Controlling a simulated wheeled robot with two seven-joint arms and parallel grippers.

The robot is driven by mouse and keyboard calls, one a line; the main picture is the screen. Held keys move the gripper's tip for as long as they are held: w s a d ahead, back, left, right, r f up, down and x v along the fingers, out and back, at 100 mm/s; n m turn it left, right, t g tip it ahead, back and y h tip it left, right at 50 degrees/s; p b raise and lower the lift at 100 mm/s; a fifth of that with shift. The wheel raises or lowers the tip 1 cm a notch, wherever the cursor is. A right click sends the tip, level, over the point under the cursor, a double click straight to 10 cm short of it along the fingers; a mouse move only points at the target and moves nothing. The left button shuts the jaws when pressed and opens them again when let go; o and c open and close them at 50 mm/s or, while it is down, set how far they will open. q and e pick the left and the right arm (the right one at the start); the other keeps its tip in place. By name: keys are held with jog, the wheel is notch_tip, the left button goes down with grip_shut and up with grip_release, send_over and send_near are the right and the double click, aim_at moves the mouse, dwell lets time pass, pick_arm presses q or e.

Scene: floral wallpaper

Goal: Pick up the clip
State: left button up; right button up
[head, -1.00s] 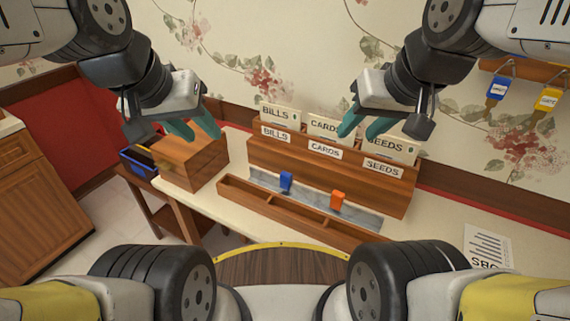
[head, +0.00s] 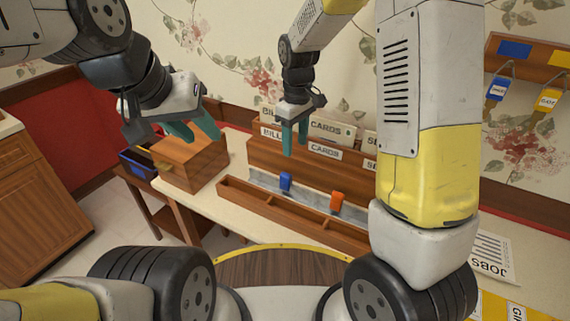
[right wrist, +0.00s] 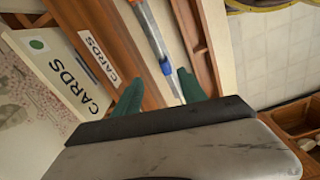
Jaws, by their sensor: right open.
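A small blue clip (head: 286,181) and a small orange clip (head: 337,201) stand on a grey strip (head: 314,196) in the wooden organiser on the table. My right gripper (head: 294,146) is open and empty, pointing down, above and slightly right of the blue clip in the head view. In the right wrist view the blue clip (right wrist: 165,67) appears between the open fingertips (right wrist: 160,88), apart from them; the orange clip (right wrist: 136,2) is cut by the top edge. My left gripper (head: 203,136) is open and empty above a wooden box (head: 192,163).
Cards labelled BILLS and CARDS (head: 331,130) stand upright behind the strip, close to my right gripper. A wooden divided tray (head: 270,205) lies in front. A blue bin (head: 137,165) is at left. Tags hang from a rack (head: 525,59) at right.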

jog(key=n+g+h, duration=0.1)
jog(key=n, duration=0.1)
send_over(285, 174)
jog(key=f, duration=0.7)
jog(key=shift+w+f, duration=0.25)
jog(key=shift+w, duration=0.15)
jog(key=shift+s+d+f, duration=0.1)
jog(key=shift+s+f, duration=0.1)
jog(key=shift+f, duration=1.8)
jog(key=shift+s+d+f, duration=0.1)
jog(key=shift+s+f, duration=0.1)
jog(key=shift+f, duration=1.75)
grip_shut()
